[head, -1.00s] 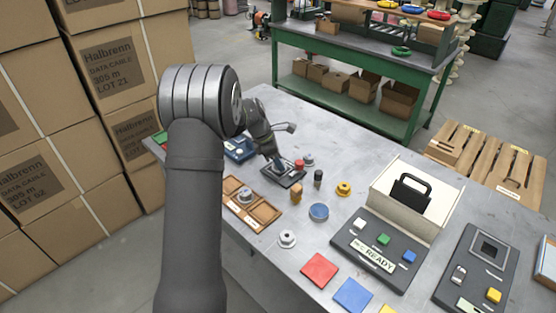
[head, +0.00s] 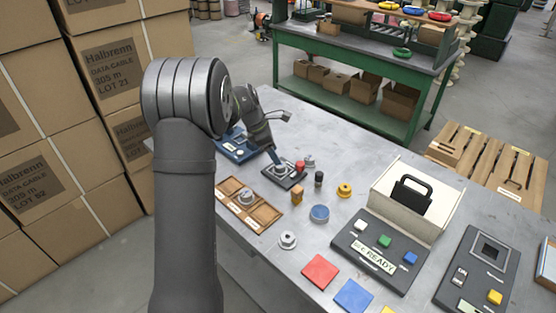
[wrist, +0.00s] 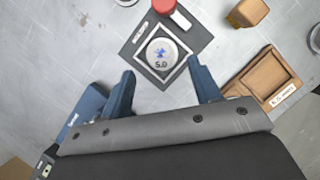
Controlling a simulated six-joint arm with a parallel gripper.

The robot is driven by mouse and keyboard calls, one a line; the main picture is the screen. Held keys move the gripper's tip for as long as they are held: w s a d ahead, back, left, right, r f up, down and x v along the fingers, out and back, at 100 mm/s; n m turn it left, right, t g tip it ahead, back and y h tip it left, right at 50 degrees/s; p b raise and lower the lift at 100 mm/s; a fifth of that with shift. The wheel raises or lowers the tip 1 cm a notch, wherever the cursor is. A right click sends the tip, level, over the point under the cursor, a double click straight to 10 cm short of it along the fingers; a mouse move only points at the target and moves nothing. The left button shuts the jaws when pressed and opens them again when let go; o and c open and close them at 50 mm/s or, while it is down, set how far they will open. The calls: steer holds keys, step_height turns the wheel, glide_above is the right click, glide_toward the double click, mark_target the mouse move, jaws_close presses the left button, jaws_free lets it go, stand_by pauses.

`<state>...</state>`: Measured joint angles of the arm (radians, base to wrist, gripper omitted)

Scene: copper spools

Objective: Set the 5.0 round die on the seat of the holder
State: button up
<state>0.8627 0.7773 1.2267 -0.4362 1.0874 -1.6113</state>
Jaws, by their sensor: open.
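The 5.0 round die (wrist: 162,53) is a pale metal disc marked "5.0" with a blue emblem. It lies inside the square outline of the seat on the dark holder (wrist: 199,33), which has a red knob (wrist: 164,6). In the head view the holder (head: 296,182) is on the grey bench, partly behind my gripper. My gripper (wrist: 160,68) is open in the wrist view, its blue fingers apart on either side of the die's near side, with gaps and no contact visible. In the head view my gripper (head: 278,160) is close above the holder.
A wooden tray (head: 266,214) holding another round piece is in front of the holder. A blue device (head: 238,150) is at its left. A wooden block (head: 297,196), a dark cylinder (head: 319,179) and a blue round piece (head: 319,213) stand to the right.

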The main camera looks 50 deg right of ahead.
mark_target(283, 164)
steer(key=v, duration=0.7)
steer(key=shift+s, duration=0.1)
steer(key=x, duration=1.2)
steer(key=shift+f, duration=0.3)
step_height(283, 164, up, 2)
steer(key=shift+r, duration=0.6)
steer(key=shift+f, duration=0.1)
